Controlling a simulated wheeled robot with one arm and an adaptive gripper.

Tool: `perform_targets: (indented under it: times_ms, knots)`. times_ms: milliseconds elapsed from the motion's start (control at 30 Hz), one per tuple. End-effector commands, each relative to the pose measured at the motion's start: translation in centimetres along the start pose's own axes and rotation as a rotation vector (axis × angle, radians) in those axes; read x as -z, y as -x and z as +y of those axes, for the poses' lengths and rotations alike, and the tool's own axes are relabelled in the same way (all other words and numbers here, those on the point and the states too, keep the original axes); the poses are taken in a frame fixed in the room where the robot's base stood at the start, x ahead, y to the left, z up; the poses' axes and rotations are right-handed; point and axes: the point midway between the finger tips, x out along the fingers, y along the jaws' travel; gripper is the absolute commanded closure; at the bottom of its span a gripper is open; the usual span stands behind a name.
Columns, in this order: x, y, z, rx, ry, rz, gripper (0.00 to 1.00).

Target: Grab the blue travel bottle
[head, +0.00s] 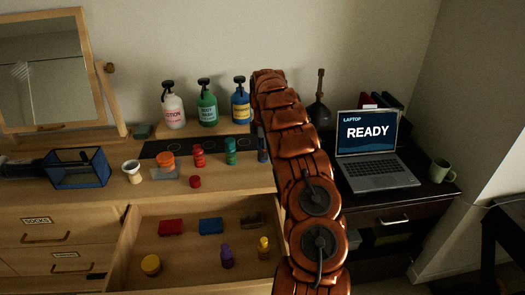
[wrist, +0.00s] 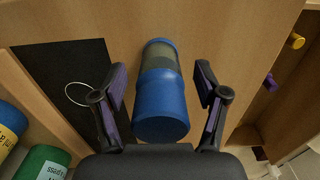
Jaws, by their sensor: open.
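The blue travel bottle (wrist: 160,105) is in the middle of the wrist view, blue at both ends with a grey-green band between. My gripper (wrist: 161,80) is open, with one dark, purple-padded finger on each side of the bottle. Gaps show between the bottle and both fingers. In the head view the bottle (head: 262,146) shows as a narrow blue shape on the dresser top, right of the green small bottle (head: 231,152) and partly covered by my arm. My gripper is hidden behind the arm in that view.
Pump bottles, white (head: 173,111), green (head: 207,109) and blue (head: 240,107), stand behind on a raised shelf. A red small bottle (head: 198,155) stands farther left. An open drawer (head: 190,265) with several small items lies below. A laptop (head: 375,160) is at the right.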

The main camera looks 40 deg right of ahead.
Motion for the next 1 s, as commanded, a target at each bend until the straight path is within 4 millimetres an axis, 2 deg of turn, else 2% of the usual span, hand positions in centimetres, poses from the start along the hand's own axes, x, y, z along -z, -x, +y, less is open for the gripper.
perform_targets:
  times_ms: [100, 733, 1000]
  knots:
    - [-0.01, 0.01, 0.02, -0.001, 0.000, 0.000, 0.27]
    - [-0.01, 0.04, 0.03, -0.001, 0.000, 0.000, 0.93]
    - [0.01, 0.13, 0.05, -0.001, 0.000, 0.000, 0.93]
